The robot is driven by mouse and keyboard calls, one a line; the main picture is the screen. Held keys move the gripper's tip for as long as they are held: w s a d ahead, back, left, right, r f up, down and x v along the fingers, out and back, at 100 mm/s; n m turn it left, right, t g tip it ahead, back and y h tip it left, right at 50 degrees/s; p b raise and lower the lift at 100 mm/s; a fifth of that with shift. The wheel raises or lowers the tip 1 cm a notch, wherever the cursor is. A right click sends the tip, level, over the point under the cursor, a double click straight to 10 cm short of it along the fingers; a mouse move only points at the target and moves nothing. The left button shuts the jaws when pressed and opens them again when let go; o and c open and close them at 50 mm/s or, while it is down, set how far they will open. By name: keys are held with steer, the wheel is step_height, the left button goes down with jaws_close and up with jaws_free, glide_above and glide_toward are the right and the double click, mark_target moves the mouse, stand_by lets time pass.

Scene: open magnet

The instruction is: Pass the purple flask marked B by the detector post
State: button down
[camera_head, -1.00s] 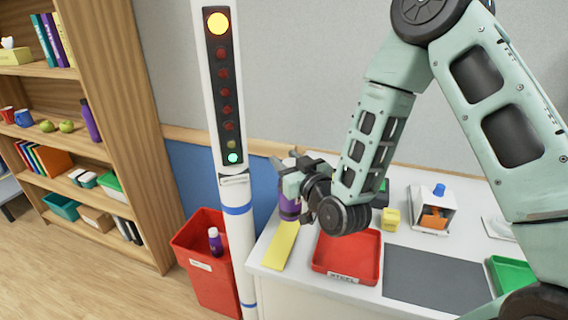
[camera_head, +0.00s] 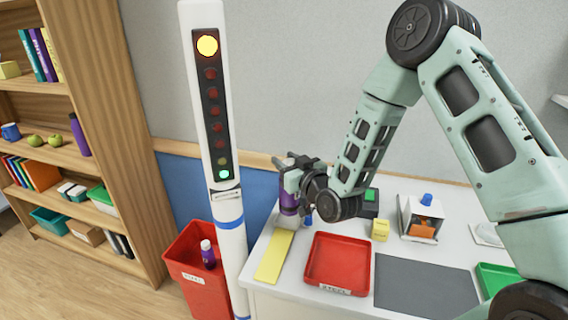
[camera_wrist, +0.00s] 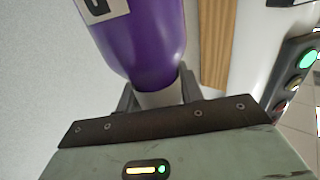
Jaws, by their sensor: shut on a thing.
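My gripper (camera_head: 291,174) is shut on a purple flask (camera_head: 288,199) over the back left of the white bench. In the wrist view the flask (camera_wrist: 145,45) stands between the two fingers (camera_wrist: 160,94), with part of a white label at the top edge. The letter is cut off, so I cannot read it. The white detector post (camera_head: 231,240) with blue bands stands left of the gripper, apart from the flask. Its top amber lamp and a low green lamp are lit. The post's lamp panel also shows at the right of the wrist view (camera_wrist: 292,75).
A red bin (camera_head: 190,285) holding another purple bottle (camera_head: 208,254) stands left of the post. A red tray (camera_head: 340,262), yellow strip (camera_head: 273,257), yellow block (camera_head: 380,230) and dark mat (camera_head: 425,285) lie on the bench. A wooden shelf (camera_head: 135,150) stands left.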

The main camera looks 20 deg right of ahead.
steer(key=shift+w+d+p, duration=0.15)
steer(key=shift+w+d, duration=0.35)
steer(key=shift+w, duration=0.2)
steer(key=shift+w+d+p, duration=0.15)
steer(key=shift+w+d, duration=0.3)
steer(key=shift+w, duration=0.2)
stand_by(0.7)
